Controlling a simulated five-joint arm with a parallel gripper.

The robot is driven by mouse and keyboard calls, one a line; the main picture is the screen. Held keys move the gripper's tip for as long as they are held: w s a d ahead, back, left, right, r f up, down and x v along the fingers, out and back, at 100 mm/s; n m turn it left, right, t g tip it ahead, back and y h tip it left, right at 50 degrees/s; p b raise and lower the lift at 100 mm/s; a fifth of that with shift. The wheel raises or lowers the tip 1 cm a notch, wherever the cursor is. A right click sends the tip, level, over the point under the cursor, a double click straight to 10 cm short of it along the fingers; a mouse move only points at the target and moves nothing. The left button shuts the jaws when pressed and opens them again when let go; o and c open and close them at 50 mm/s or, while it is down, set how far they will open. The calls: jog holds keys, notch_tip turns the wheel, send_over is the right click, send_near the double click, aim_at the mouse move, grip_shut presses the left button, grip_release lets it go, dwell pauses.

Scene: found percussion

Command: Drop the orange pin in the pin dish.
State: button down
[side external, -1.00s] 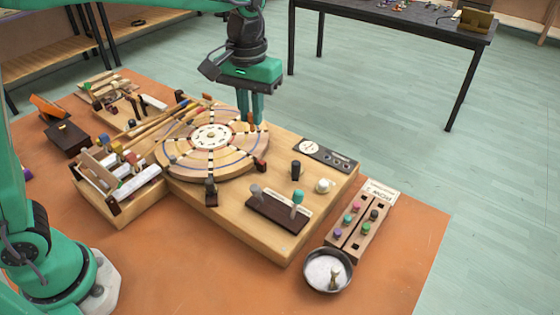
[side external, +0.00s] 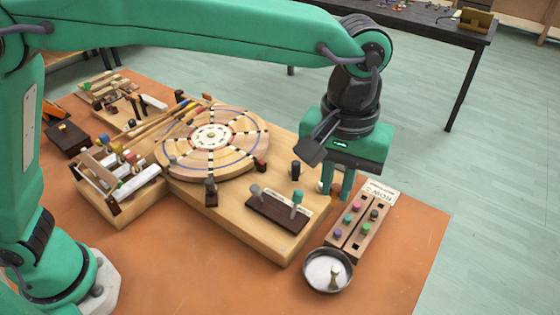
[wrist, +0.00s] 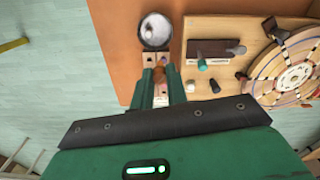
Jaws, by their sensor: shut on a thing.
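My gripper (side external: 341,192) is shut on the orange pin (side external: 336,187) and holds it near the far end of the pin rack. In the wrist view the fingers of my gripper (wrist: 160,72) have the orange pin (wrist: 159,74) between them. The pin dish (side external: 308,281) is a round dark-rimmed dish with a pale inside, at the near end of the rack, apart from my gripper. A cream-coloured pin (side external: 335,273) is in it. The dish (wrist: 144,42) lies beyond the fingertips in the wrist view. The fingers partly hide the orange pin.
The wooden pin rack (side external: 346,240) holds several coloured pins. Orange tabletop (side external: 400,250) is clear right of the rack.

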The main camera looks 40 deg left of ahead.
notch_tip(320, 180, down, 13)
dwell(0.3)
jog(key=shift+a+f, duration=0.1)
jog(key=shift+f, duration=0.1)
jog(key=shift+f, duration=2.4)
jog(key=c, duration=1.3)
grip_release()
